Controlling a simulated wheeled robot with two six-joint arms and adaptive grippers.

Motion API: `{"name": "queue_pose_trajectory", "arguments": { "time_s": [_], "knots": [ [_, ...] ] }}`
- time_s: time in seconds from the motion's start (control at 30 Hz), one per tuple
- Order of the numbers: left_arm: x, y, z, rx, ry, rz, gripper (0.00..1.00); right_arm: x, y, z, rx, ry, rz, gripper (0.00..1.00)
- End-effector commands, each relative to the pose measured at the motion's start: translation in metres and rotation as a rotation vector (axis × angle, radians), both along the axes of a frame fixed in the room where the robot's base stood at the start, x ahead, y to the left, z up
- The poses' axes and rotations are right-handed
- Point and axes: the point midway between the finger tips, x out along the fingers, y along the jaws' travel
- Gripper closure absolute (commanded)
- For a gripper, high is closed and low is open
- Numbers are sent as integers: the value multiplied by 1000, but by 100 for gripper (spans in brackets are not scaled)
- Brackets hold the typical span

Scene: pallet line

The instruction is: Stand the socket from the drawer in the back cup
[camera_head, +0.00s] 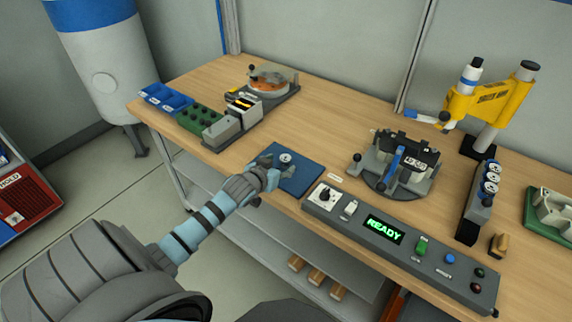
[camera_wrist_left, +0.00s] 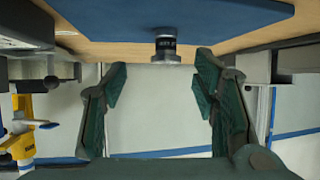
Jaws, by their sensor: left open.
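A small round metal socket (camera_head: 286,158) stands upright on the blue mat (camera_head: 303,180) near the bench's front edge. In the left wrist view, which is upside down, the socket (camera_wrist_left: 165,47) sits against the blue mat (camera_wrist_left: 200,14), with a dark band and a wider bright end. My left gripper (camera_head: 266,176) is at the mat's left front side, close to the socket. In the wrist view its open fingers (camera_wrist_left: 160,85) are empty, with the socket beyond the tips and roughly between them. I cannot tell a drawer or the back cup for certain. My right gripper is out of view.
A grey control box (camera_head: 400,240) with a green READY display lies right of the mat. A clamp fixture (camera_head: 395,165) stands behind it. A dark rack (camera_head: 470,215) with several round pieces is farther right. Grey boxes (camera_head: 222,132) and a green tray (camera_head: 200,118) are at left.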

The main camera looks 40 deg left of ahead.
Motion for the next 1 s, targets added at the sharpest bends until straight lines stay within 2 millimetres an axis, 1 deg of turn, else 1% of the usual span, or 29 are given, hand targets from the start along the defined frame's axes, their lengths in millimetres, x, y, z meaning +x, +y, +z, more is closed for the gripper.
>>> {"name": "queue_pose_trajectory", "arguments": {
  "time_s": [0.03, 0.17, 0.3, 0.4, 0.6, 0.63, 0.93, 1.0],
  "knots": [
    [7, 2, -6, -1, 1, 3, 46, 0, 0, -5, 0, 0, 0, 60],
    [21, 6, -11, 0, 0, 1, 46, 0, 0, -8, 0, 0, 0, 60],
    [46, 17, -20, -1, 1, 1, 46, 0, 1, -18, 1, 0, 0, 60],
    [57, 19, -28, -1, 2, 1, 46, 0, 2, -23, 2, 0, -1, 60],
    [59, 19, -26, 3, 3, -1, 46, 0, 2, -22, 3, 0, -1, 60],
    [59, 19, -26, 3, 3, -1, 47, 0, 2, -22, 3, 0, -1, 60],
    [58, 19, -26, 2, 4, -1, 95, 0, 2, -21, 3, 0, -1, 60],
    [59, 19, -26, 3, 3, -1, 100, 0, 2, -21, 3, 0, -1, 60]
  ]
}}
